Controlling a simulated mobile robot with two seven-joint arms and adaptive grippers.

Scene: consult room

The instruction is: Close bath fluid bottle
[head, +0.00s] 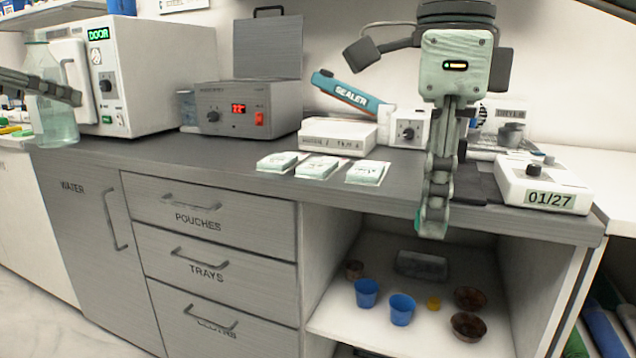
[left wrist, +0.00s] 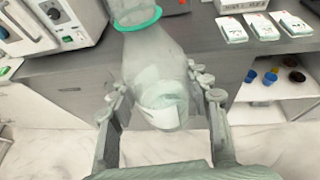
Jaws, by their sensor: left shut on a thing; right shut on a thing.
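The clear, green-tinted bottle (head: 58,125) is at the far left in the head view, in front of the white DOOR machine. My left gripper (head: 76,97) is shut on it from the side. In the left wrist view the bottle (left wrist: 160,70) lies between both fingers (left wrist: 162,98), with a green band around its far part and a whitish patch nearer. I cannot tell whether its mouth is covered. My right gripper (head: 433,228) points down over the counter's front edge, far from the bottle. It is shut on a small green thing, mostly hidden by the fingers; I cannot tell what.
The grey counter (head: 230,158) carries the DOOR machine (head: 150,75), a grey bath unit with raised lid (head: 245,108), a sealer (head: 345,92), pouch stacks (head: 318,168) and a white 01/27 device (head: 540,185). Blue cups (head: 402,310) and brown bowls stand on the open shelf below my right gripper.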

